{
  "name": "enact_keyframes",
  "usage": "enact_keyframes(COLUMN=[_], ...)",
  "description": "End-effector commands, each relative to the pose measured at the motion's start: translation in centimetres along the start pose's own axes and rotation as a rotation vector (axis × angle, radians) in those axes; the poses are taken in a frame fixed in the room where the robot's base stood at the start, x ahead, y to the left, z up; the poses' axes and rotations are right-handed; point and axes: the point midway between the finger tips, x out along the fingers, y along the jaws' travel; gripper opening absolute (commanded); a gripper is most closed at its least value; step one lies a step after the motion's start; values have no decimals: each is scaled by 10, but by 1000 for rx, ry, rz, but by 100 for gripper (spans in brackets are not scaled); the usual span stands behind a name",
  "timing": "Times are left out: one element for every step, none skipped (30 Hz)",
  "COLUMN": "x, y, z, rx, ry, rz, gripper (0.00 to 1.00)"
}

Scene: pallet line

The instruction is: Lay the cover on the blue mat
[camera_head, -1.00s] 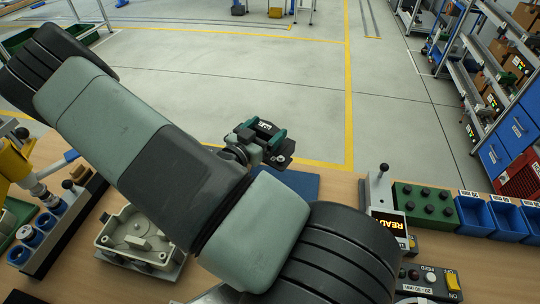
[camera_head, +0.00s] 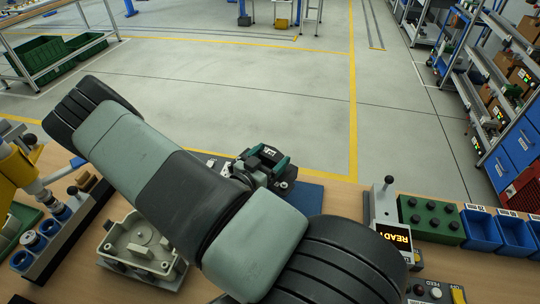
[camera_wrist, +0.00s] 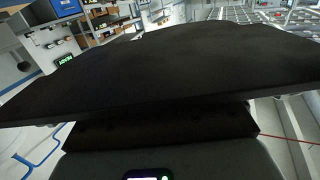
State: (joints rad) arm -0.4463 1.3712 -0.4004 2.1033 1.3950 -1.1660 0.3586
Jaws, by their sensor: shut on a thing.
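My gripper (camera_head: 268,172) is over the far side of the blue mat (camera_head: 308,198), partly hidden behind my own arm. It is shut on the cover, a dark flat plate (camera_wrist: 160,80) that spans the wrist view right in front of the jaws. In the head view only a small part of the held piece shows beside the jaws. The mat's near and left parts are hidden by my arm. I cannot tell whether the cover touches the mat.
An open beige housing (camera_head: 140,246) sits left of my arm. A dark rack with blue cups (camera_head: 48,224) stands further left. A READY display (camera_head: 393,237), a green box with black knobs (camera_head: 431,218) and blue bins (camera_head: 478,230) stand to the right.

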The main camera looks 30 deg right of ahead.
Motion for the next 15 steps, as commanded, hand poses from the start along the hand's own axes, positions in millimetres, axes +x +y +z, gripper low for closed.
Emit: enact_keyframes(x=[0, 0, 0, 0, 0, 0, 0, 0, 0, 0, 0, 0, 0, 0, 0], y=[0, 0, 0, 0, 0, 0, 0, 0, 0, 0, 0, 0, 0, 0, 0], z=[2, 3, 4, 4, 5, 4, 4, 4, 4, 4, 4, 4, 4, 4, 4], rx=[-1, -1, -1, -1, -1, -1, -1, -1, -1, -1, -1, -1, -1, -1, -1], ry=[0, 0, 0, 0, 0, 0, 0, 0, 0, 0, 0, 0, 0, 0, 0], rz=[0, 0, 0, 0, 0, 0, 0, 0, 0, 0, 0, 0, 0, 0, 0], gripper=[52, 52, 52, 52, 52, 52, 86, 91, 97, 100, 100, 100, 100, 100, 100])
